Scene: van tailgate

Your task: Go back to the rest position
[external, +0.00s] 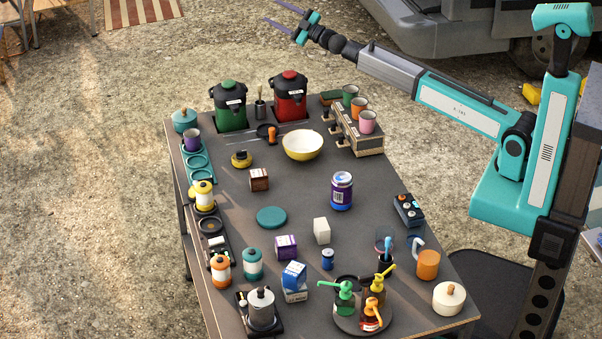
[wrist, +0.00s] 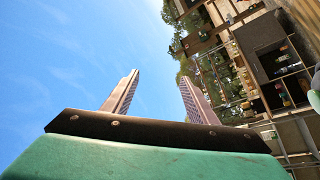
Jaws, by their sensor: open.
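My gripper (external: 281,18) is at the top of the external view, raised well above and beyond the far edge of the table. My arm reaches to it from the right, over the far right corner. Its two fingers are apart with nothing between them. In the wrist view the two fingers of my gripper (wrist: 158,95) stand spread, with sky between them. No object touches the gripper.
The dark table (external: 240,285) carries a green urn (external: 229,106), a red urn (external: 290,98), a yellow bowl (external: 302,146), a purple-labelled jar (external: 341,190), pump bottles (external: 345,298) and several canisters. A vehicle (external: 440,30) stands behind. Gravel lies open at left.

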